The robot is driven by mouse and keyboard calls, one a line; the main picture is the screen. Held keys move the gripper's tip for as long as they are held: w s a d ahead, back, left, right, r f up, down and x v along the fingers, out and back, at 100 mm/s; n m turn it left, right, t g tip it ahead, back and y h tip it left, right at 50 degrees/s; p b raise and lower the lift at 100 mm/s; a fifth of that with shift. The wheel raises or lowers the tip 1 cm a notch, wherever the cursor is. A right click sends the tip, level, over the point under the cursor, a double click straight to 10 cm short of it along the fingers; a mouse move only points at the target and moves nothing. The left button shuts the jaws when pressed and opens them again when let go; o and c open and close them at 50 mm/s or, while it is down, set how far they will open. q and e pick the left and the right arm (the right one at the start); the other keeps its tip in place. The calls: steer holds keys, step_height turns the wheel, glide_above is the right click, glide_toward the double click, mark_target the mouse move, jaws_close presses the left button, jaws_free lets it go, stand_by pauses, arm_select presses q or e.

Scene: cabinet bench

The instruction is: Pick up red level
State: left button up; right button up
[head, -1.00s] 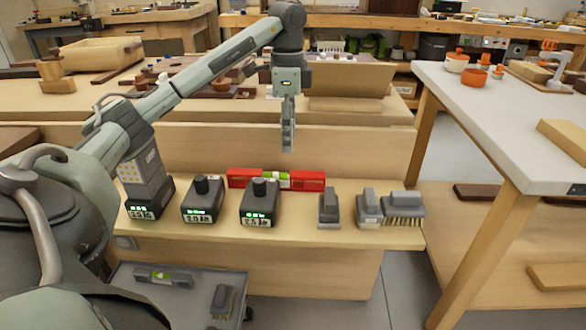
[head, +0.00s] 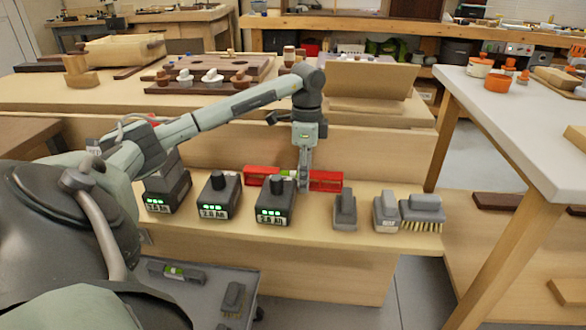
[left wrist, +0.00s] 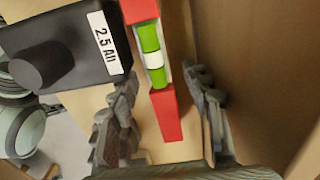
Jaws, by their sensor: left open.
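The red level (head: 326,181) lies on the wooden shelf behind the dark battery packs, with a green vial in its middle. In the left wrist view the red level (left wrist: 167,113) runs lengthwise between my fingers, with its green and white vial beyond the fingertips. In the left wrist view my left gripper (left wrist: 163,95) is open, with one finger on each side of the level and gaps visible. My right gripper is not in view.
A battery pack (head: 275,205) stands just in front of the level, close to my left gripper; it also shows in the left wrist view (left wrist: 75,55). Another battery pack (head: 219,198) stands to its left. A brush (head: 423,212) and grey blocks (head: 345,210) stand right. The bench's wooden back panel (head: 375,150) rises behind.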

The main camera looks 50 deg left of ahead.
arm_select(q)
jaws_close()
stand_by(0.3)
